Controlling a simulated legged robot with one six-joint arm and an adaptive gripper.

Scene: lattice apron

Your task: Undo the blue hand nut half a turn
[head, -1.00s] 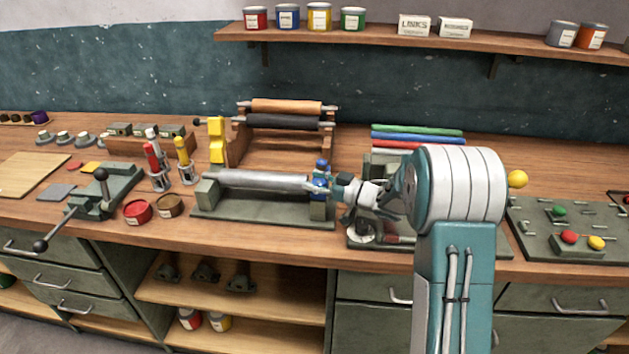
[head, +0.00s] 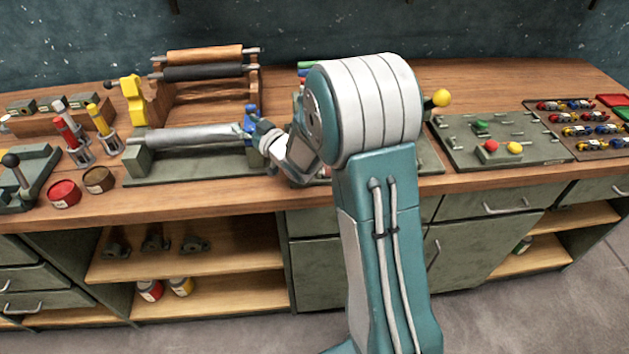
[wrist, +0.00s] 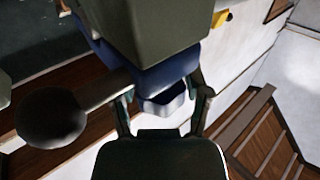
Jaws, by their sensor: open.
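The blue hand nut (head: 250,113) is at the right end of the grey roller (head: 190,136) on its green base. My gripper (head: 257,133) is close at its right, partly hidden by my arm. In the wrist view, a blue part with a pale, shiny lower lip, seemingly the nut (wrist: 163,103), lies between the two fingers of my gripper (wrist: 163,108). The fingers are open, one on each side of it. I cannot tell whether either touches it. A grey-green block (wrist: 150,35) stands just beyond and hides part of the blue piece.
A dark ball on a bar (wrist: 52,115) is close by at the left in the wrist view. A rack with brown and black rolls (head: 205,63) stands behind the roller. Red and brown tins (head: 63,192) are at left, a knobbed board (head: 500,140) at right.

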